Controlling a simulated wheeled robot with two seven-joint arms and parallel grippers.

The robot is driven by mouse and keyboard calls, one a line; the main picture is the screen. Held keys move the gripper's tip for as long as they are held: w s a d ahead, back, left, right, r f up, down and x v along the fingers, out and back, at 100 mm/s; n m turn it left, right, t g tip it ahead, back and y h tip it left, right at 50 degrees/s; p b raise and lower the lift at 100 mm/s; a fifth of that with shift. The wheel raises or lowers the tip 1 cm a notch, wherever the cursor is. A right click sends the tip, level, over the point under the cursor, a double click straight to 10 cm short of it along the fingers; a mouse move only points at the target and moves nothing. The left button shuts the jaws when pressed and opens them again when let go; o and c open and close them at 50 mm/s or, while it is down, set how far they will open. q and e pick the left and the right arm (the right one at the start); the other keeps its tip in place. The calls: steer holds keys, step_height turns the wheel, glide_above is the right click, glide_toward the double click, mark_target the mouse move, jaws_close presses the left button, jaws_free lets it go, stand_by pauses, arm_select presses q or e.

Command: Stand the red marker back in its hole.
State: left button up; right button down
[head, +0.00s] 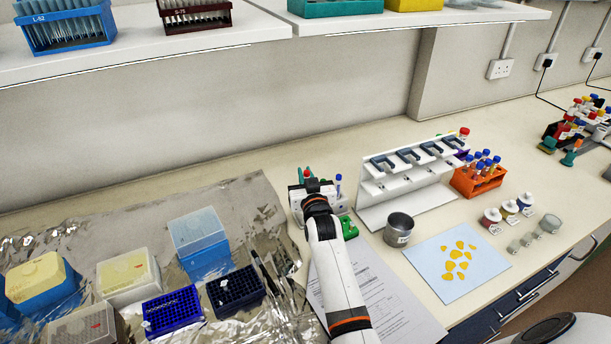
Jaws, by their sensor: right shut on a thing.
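A small white marker holder (341,206) stands on the bench behind the papers, mostly hidden by my right arm. A blue-capped marker (338,183) stands upright at its right side. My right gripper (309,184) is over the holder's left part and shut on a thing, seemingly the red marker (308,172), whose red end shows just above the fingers. A green tip (300,174) shows beside it. The holes, and whether the red marker's lower end is in one, are hidden by the gripper. My left gripper is not in view.
A white pipette stand (408,185), metal cup (398,229) and orange tube rack (478,181) stand to the right. A green item (349,228) is close beside my arm. Printed sheets (385,300) lie under it. Foil (240,205) with tip boxes covers the left.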

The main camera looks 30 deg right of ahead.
steer(key=shift+f, duration=0.15)
steer(key=shift+f+b, duration=0.95)
steer(key=shift+f, duration=0.2)
steer(key=c, duration=1.3)
jaws_free()
steer(key=shift+c, duration=0.2)
steer(key=shift+s, duration=0.1)
